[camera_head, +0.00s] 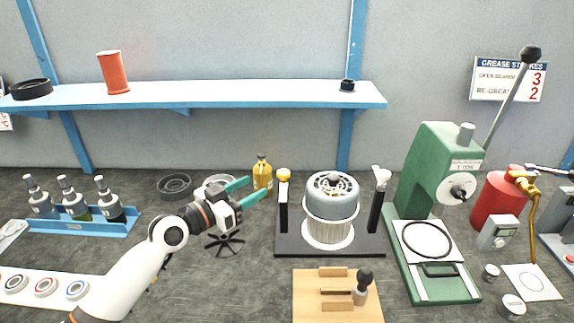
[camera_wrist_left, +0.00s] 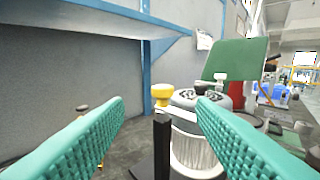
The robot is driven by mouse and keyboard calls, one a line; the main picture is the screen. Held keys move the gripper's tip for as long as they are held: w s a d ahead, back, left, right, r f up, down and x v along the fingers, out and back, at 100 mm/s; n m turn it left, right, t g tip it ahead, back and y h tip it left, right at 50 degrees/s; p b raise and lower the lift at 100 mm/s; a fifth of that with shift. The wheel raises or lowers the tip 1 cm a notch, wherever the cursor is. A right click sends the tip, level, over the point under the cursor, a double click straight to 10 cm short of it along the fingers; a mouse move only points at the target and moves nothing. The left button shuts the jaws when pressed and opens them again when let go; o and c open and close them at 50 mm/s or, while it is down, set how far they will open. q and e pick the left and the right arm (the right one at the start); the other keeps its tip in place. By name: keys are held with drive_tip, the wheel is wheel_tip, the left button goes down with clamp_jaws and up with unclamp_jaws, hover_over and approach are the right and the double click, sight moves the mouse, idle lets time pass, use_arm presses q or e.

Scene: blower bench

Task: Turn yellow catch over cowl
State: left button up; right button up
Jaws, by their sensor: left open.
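The cowl (camera_head: 333,201) is a grey vented cap over a white ribbed drum on a black base (camera_head: 288,244). The yellow catch (camera_head: 283,175) sits atop a black post left of the cowl. In the left wrist view the yellow catch (camera_wrist_left: 161,92) shows between my fingers, beyond them, with the cowl (camera_wrist_left: 188,98) to its right. A white catch (camera_head: 381,173) tops the right post. My left gripper (camera_head: 256,189) is open and empty, left of the yellow catch and apart from it. My right gripper is not in view.
A yellow bottle (camera_head: 262,172) stands behind the left fingertips. A black fan wheel (camera_head: 224,242) lies below the left gripper. A wooden block (camera_head: 310,312) is in front of the base, and a green press (camera_head: 425,180) stands to the right. A blue shelf (camera_head: 230,95) runs above.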

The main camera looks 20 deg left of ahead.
sight(281, 172)
use_arm(q)
drive_tip(key=p+x, duration=0.1)
drive_tip(key=x, duration=0.9)
drive_tip(key=shift+d+p, duration=0.15)
drive_tip(key=shift+p, duration=0.25)
drive_tip(key=shift+w+d, duration=0.25)
drive_tip(key=shift+w, duration=0.05)
drive_tip(key=shift+c, duration=1.3)
clamp_jaws()
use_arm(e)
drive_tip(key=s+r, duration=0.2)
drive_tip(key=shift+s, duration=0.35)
